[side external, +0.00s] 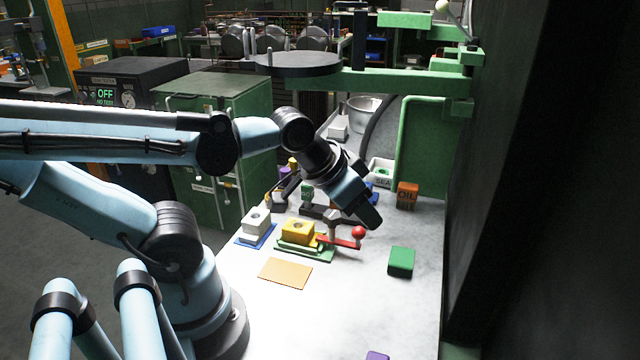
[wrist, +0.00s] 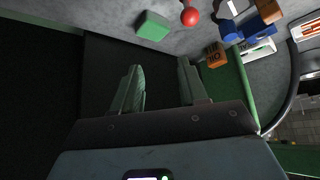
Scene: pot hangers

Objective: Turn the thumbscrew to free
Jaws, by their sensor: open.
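I cannot clearly pick out a thumbscrew in either view. A yellow block (side external: 298,232) with a round hole sits on a green fixture (side external: 310,250) on the bench. A red lever with a red ball knob (side external: 358,232) sticks out to its right; the ball also shows at the top of the wrist view (wrist: 191,16). My gripper (wrist: 160,72) is open, with nothing between its fingers. In the side view my gripper (side external: 368,212) is above the bench, near the red ball; its fingertips are hard to make out there.
A green block (side external: 401,262) lies to the right and an orange OIL box (side external: 407,195) stands behind. A white block (side external: 256,222) on a blue base is left of the fixture. An orange plate (side external: 285,273) lies in front. A dark wall bounds the right side.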

